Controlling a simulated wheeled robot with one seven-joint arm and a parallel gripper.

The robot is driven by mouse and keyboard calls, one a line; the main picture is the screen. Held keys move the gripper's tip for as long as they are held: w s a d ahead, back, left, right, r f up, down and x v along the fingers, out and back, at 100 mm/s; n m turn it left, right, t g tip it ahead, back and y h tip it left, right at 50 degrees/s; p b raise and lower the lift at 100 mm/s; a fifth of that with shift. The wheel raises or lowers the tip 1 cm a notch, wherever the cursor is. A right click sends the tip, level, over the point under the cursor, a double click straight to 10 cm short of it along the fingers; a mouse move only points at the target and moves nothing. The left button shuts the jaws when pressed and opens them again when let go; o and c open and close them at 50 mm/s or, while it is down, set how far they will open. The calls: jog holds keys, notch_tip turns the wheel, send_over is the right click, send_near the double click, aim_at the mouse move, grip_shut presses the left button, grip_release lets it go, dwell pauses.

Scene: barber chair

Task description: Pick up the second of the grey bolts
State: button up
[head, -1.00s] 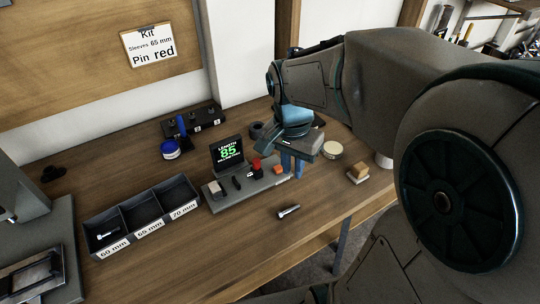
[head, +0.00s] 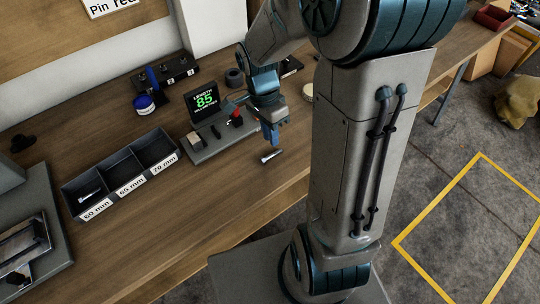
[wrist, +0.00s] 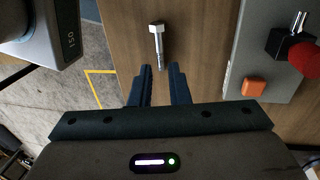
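A grey bolt (head: 271,156) lies on the wooden bench in front of the measuring station. In the wrist view the bolt (wrist: 157,45) lies with its hex head away from my gripper and its threaded end toward the fingers. My gripper (wrist: 158,80) is open, its two fingers pointing at the bench, with the threaded end near the gap between the fingertips. In the head view my gripper (head: 272,138) is just behind the bolt. Another grey bolt (head: 91,196) lies in the 60 mm compartment of the sorting tray (head: 120,189).
The measuring station (head: 212,142), with a display reading 85, stands beside the gripper. Its red knob (wrist: 304,58) and orange button (wrist: 253,88) show at right in the wrist view. A blue-lidded jar (head: 144,103) stands behind. Bare bench lies in front, up to its edge.

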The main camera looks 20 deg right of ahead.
aim_at(274, 153)
jog(key=f, duration=0.3)
jog(key=s+f, duration=0.1)
jog(key=f, duration=0.1)
jog(key=shift+d+f, duration=0.1)
jog(key=shift+d, duration=0.15)
jog(key=shift+c, duration=0.4)
grip_shut()
